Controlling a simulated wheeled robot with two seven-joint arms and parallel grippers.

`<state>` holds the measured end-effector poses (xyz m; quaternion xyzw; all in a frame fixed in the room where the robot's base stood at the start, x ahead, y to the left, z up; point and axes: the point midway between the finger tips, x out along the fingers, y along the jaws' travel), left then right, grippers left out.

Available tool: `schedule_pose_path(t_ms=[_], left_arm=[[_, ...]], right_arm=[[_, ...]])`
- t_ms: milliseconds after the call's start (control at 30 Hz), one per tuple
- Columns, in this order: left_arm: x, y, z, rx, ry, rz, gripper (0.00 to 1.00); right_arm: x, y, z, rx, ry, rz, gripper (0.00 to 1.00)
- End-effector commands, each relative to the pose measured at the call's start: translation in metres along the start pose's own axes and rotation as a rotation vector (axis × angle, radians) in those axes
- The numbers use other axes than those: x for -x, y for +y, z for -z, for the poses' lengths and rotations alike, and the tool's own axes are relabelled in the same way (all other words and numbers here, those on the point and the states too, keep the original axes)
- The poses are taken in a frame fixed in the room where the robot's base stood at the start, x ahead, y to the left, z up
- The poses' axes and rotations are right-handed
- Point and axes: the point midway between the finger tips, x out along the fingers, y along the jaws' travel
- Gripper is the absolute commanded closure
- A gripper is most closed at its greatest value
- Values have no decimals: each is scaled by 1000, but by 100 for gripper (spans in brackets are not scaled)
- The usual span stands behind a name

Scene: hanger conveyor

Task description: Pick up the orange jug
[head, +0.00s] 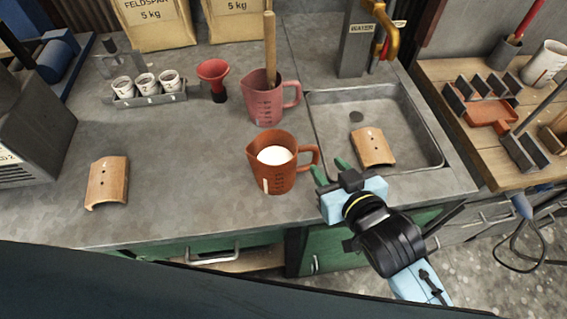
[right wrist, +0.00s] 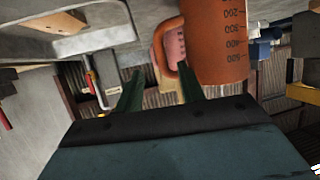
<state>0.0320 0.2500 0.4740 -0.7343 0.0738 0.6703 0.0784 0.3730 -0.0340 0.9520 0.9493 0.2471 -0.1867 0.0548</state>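The orange jug (head: 270,180) stands upright on the grey counter, filled with something white, its handle (head: 313,158) pointing right. My right gripper (head: 329,168) has its green fingers apart and empty, with the fingertips close to the handle. In the right wrist view the jug (right wrist: 217,45) is at upper right, with measuring marks. Its handle (right wrist: 158,50) shows just beyond and around the gap between the fingers (right wrist: 160,72); I cannot tell whether they touch it. My left gripper is not in view.
A pink jug (head: 264,106) with a stick in it stands just behind the orange jug. The sink (head: 425,150) with a curved tan piece (head: 372,147) lies right. Another curved piece (head: 108,182) lies left. A red funnel (head: 213,72) and a cup rack (head: 150,99) stand behind.

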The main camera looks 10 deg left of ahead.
Motion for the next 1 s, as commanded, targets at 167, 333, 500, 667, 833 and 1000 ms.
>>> schedule_pose_path(t_ms=[167,333,500,667,833,1000], left_arm=[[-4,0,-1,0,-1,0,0],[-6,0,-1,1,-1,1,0],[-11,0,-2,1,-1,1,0],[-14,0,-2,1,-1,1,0],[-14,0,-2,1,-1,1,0],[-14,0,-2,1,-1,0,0]], right_arm=[[-28,0,-1,0,0,-1,61],[-38,0,-1,-1,-1,-1,61],[-63,-3,-3,0,0,0,61],[-82,-3,-4,0,-1,-1,61],[-87,-3,-4,-1,-2,-1,61],[-86,-3,-4,-1,-2,-1,66]])
